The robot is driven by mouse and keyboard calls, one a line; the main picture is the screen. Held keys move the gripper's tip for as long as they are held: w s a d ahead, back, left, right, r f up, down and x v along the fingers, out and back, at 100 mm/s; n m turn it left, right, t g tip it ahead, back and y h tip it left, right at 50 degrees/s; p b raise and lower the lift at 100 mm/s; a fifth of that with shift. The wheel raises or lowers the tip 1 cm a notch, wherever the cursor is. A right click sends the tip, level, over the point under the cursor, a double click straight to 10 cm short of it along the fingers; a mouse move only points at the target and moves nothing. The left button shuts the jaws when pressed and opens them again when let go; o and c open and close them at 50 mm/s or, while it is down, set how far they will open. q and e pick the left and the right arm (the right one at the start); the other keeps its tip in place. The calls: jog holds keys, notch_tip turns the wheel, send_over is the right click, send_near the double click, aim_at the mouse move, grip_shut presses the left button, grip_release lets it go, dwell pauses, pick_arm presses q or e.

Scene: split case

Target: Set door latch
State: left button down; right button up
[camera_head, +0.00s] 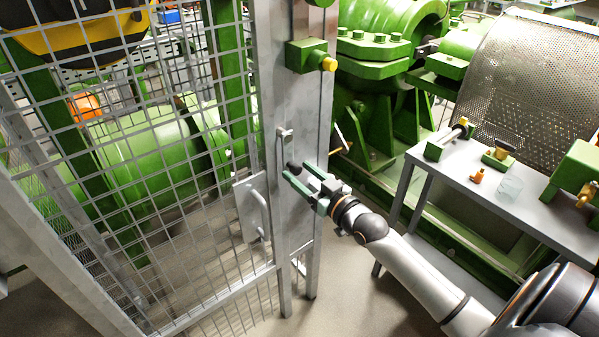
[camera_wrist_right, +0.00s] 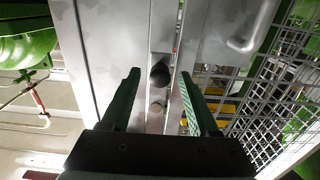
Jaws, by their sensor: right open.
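The mesh door (camera_head: 150,160) stands at the left in the head view, with a plate and a bent metal handle (camera_head: 262,212) at its right edge. A grey metal post (camera_head: 300,110) rises beside it. A dark round latch knob (camera_head: 293,167) sits at the post just beyond my right gripper. In the right wrist view the knob (camera_wrist_right: 160,75) lies between the two green fingers, a little ahead of their tips. My right gripper (camera_head: 302,176) is open and empty, pointing at the post. The handle also shows in the right wrist view (camera_wrist_right: 262,28). My left gripper is out of view.
A small metal peg (camera_head: 285,134) sticks out of the post above the knob. A green box with a yellow button (camera_head: 308,57) is higher up. A grey bench (camera_head: 470,178) with small parts stands at the right. Green machinery fills the back.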

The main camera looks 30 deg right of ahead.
jog(key=shift+w, duration=0.45)
grip_shut()
dwell(0.3)
dwell(0.9)
